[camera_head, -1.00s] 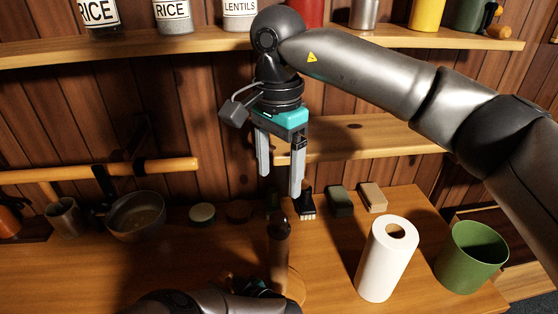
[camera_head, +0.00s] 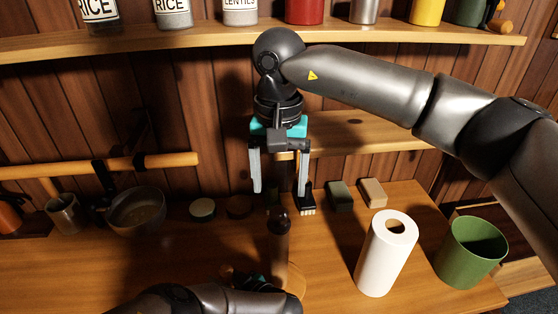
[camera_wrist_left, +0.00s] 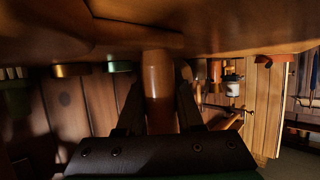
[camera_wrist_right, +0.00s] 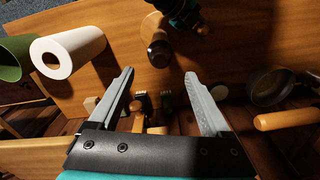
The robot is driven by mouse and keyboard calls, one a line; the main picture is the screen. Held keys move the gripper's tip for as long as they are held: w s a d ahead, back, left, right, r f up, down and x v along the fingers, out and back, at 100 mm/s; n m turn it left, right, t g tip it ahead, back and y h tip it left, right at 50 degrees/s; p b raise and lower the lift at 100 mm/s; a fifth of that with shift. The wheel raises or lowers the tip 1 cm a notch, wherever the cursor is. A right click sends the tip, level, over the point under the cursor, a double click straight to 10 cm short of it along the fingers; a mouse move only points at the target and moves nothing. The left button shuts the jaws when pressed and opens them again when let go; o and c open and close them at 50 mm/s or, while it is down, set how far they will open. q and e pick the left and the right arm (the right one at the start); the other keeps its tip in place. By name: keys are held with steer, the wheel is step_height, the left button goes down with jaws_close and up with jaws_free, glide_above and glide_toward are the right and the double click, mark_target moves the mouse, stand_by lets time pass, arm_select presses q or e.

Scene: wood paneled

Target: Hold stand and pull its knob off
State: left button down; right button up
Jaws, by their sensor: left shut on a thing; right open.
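The stand is a wooden post (camera_head: 280,258) on a round wooden base (camera_head: 297,281), with a dark rounded knob (camera_head: 279,222) on top. It stands upright near the table's front. My left gripper (camera_head: 258,284) is low at the post, partly hidden by its own arm. In the left wrist view it is shut on the post (camera_wrist_left: 160,92). My right gripper (camera_head: 279,198) points down, open and empty, a little above and behind the knob in the head view. In the right wrist view the knob (camera_wrist_right: 160,53) shows just beyond the fingertips.
A white paper roll (camera_head: 384,258) and a green bin (camera_head: 470,251) stand to the right. Behind are a brush (camera_head: 307,203), blocks (camera_head: 341,196), round lids (camera_head: 202,210) and a bowl (camera_head: 137,211). A shelf (camera_head: 360,137) is behind my right gripper.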

mark_target(279, 208)
step_height(279, 208, down, 7)
steer(key=shift+f, duration=0.1)
steer(key=shift+c, duration=0.4)
jaws_close()
stand_by(0.4)
steer(key=shift+r, duration=0.25)
stand_by(0.5)
steer(key=shift+r, duration=0.95)
steer(key=shift+r, duration=0.1)
steer(key=shift+r, duration=1.95)
arm_select(q)
steer(key=shift+c, duration=2.3)
jaws_free()
